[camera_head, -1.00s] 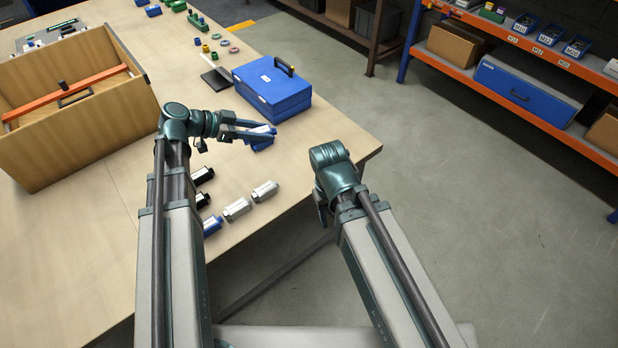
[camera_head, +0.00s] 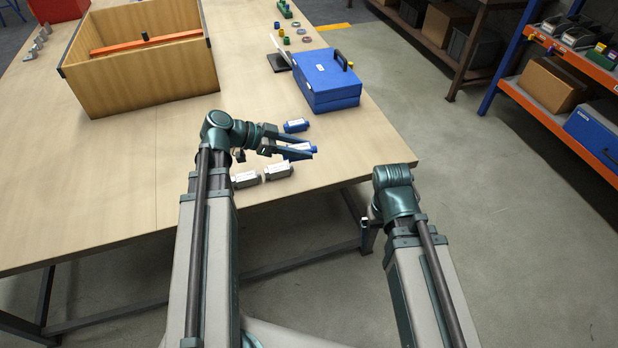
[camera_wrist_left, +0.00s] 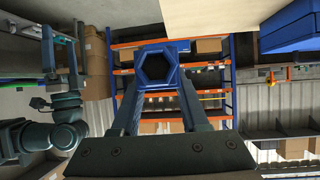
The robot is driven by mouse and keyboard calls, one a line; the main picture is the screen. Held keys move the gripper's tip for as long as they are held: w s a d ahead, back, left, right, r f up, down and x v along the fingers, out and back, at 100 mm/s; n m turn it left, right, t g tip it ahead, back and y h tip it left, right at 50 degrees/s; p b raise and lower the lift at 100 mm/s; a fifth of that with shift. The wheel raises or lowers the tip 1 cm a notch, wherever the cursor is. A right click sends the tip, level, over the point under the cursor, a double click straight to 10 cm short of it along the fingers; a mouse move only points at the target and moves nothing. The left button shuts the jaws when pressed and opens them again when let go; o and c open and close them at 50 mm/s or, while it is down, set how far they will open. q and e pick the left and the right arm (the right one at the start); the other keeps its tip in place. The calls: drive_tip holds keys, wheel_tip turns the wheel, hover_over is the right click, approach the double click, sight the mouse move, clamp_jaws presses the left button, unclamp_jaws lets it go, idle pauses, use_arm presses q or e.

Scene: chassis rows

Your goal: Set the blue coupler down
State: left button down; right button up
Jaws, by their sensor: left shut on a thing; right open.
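A blue coupler (camera_head: 298,148) with a white label is held between the fingers of my left gripper (camera_head: 300,151), near the table's front right part. Whether it touches the table cannot be told. In the left wrist view the coupler (camera_wrist_left: 146,66) shows its end, with a dark hexagonal opening, between the fingertips. A second blue coupler (camera_head: 296,126) lies on the table just behind. My right gripper (camera_head: 369,229) is beyond the table's right front edge, holding nothing visible; its fingers are mostly hidden by the arm.
Two grey couplers (camera_head: 246,179) (camera_head: 279,171) lie on the table in front of the left gripper. A blue case (camera_head: 325,80) stands behind. A wooden crate (camera_head: 150,85) with an orange bar is at the back left. The table's middle left is bare.

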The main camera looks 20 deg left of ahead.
use_arm(q)
drive_tip(key=s+a+f+n+t+b, duration=0.1)
drive_tip(key=s+a+f+b, duration=0.35)
drive_tip(key=s+f, duration=0.2)
drive_tip(key=shift+y, duration=0.3)
drive_tip(key=w+d, duration=0.1)
drive_tip(key=w, duration=0.4)
drive_tip(key=w+d+f+b, duration=0.1)
drive_tip(key=w+d, duration=0.1)
drive_tip(key=w, duration=0.4)
drive_tip(key=w+d, duration=0.1)
drive_tip(key=w, duration=0.4)
drive_tip(key=shift+w+d+f+b, duration=0.15)
drive_tip(key=shift+d+f+b, duration=0.1)
drive_tip(key=shift+f+b, duration=1.9)
use_arm(e)
wheel_tip(320, 180, down, 12)
use_arm(q)
drive_tip(key=shift+f+b, duration=0.6)
use_arm(e)
drive_tip(key=shift+f, duration=0.5)
use_arm(q)
drive_tip(key=shift+c, duration=2.1)
unclamp_jaws()
